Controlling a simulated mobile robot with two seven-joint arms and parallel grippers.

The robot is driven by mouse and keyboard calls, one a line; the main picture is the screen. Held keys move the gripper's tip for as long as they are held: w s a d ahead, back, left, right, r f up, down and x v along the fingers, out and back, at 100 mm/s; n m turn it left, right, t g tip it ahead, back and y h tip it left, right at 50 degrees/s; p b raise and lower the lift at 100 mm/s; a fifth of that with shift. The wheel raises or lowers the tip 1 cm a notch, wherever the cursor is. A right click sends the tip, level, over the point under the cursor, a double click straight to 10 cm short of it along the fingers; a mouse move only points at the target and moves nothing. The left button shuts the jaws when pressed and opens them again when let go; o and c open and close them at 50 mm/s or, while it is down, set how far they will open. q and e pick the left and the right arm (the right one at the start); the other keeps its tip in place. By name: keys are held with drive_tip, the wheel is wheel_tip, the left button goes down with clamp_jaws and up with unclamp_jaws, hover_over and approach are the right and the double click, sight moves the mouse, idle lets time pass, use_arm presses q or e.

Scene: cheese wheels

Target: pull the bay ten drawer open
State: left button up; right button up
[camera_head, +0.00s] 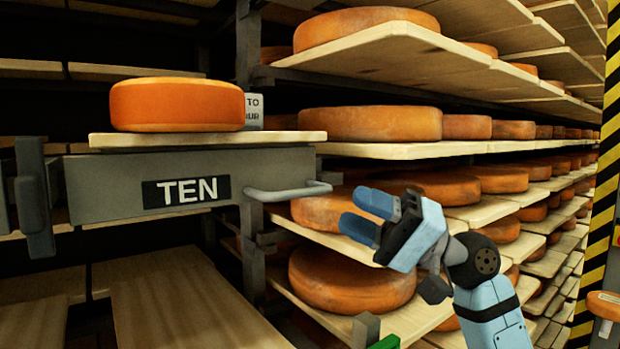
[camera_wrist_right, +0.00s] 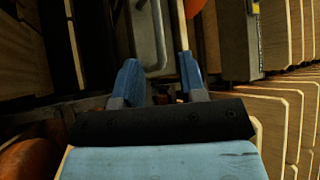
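The bay ten drawer (camera_head: 110,188) is a grey front with a black TEN label (camera_head: 186,192), in the left half of the head view. Its light grey bar handle (camera_head: 290,191) sticks out at the right end. In the wrist view the handle (camera_wrist_right: 161,45) shows ahead of the fingers, roughly in line with the gap between them. My right gripper (camera_head: 352,215) is open and empty, to the right of the handle and slightly lower, its blue fingers pointing left. It also shows in the wrist view (camera_wrist_right: 157,68). My left gripper is not in view.
An orange cheese wheel (camera_head: 178,105) sits on a pale board (camera_head: 215,139) above the drawer front. Racks of cheese wheels run back on the right, with a wheel (camera_head: 345,279) below my gripper. A striped post (camera_head: 597,215) stands at far right.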

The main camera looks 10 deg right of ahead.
sight(317, 194)
drive_tip(key=p+x, duration=0.2)
drive_tip(key=x, duration=0.4)
drive_tip(key=shift+r, duration=0.15)
drive_tip(key=shift+w+a+r, duration=0.1)
drive_tip(key=shift+w+a, duration=0.1)
drive_tip(key=shift+a, duration=0.35)
clamp_jaws()
